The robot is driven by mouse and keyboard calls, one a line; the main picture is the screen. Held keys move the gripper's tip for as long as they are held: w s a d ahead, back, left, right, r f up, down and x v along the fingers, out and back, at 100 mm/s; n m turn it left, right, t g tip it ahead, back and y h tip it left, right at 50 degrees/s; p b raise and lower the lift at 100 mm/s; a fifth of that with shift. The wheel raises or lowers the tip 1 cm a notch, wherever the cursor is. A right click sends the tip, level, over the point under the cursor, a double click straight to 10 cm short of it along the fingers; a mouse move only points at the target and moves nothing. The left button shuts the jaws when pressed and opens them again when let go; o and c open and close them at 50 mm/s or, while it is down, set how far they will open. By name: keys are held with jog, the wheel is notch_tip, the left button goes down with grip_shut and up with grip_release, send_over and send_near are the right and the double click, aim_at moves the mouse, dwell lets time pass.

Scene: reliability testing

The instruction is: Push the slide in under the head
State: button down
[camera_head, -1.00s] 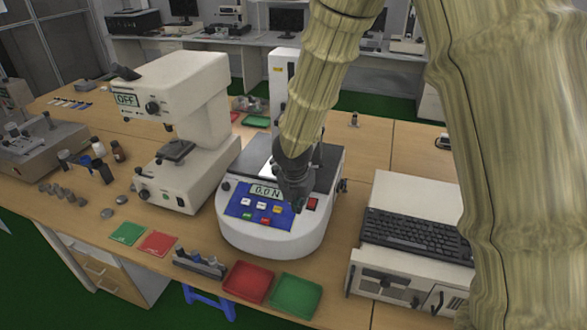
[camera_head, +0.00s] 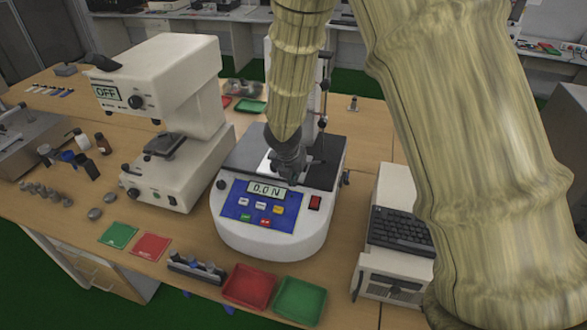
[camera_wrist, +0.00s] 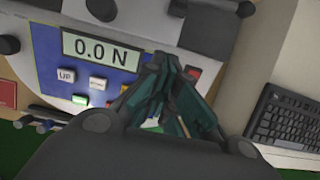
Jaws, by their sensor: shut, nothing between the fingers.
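The force tester (camera_head: 270,237) stands mid-table with a "0.0 N" display (camera_head: 267,188), which also shows in the wrist view (camera_wrist: 90,48). Its dark top plate (camera_head: 322,172) carries a pale flat piece (camera_head: 268,163), partly behind my gripper; I cannot tell whether it is the slide. The tester's head is hidden behind my arm. My gripper (camera_head: 292,178) is over the front of the top plate, just behind the display. In the wrist view my gripper (camera_wrist: 160,62) has its dark green fingers together and empty, right of the display. Contact cannot be told.
A white instrument reading "OFF" (camera_head: 160,90) stands to the left. A red tray (camera_head: 249,287) and a green tray (camera_head: 299,300) lie in front. A keyboard (camera_head: 402,231) rests on a white box (camera_head: 390,275) at the right. A thin post (camera_head: 322,90) rises behind the tester.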

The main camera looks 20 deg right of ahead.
aim_at(301, 177)
jog(key=shift+w+d+f, duration=0.15)
jog(key=shift+w+f, duration=0.15)
jog(key=shift+f, duration=0.3)
jog(key=shift+s+d+f, duration=0.15)
jog(key=shift+f, duration=0.2)
jog(key=shift+s+d+f, duration=0.1)
jog(key=shift+f, duration=0.25)
jog(key=w, duration=0.1)
jog(key=w+d+p, duration=0.1)
jog(key=p, duration=0.1)
jog(key=shift+w+d+f, duration=0.2)
jog(key=shift+w+f, duration=0.05)
jog(key=shift+w, duration=0.15)
jog(key=shift+w+d+r+p, duration=0.15)
jog(key=shift+w+d+p, duration=0.2)
jog(key=shift+d+p, duration=0.05)
jog(key=shift+w+f, duration=0.2)
jog(key=shift+w, duration=0.05)
jog(key=shift+s+d+r, duration=0.1)
jog(key=shift+d+r, duration=0.05)
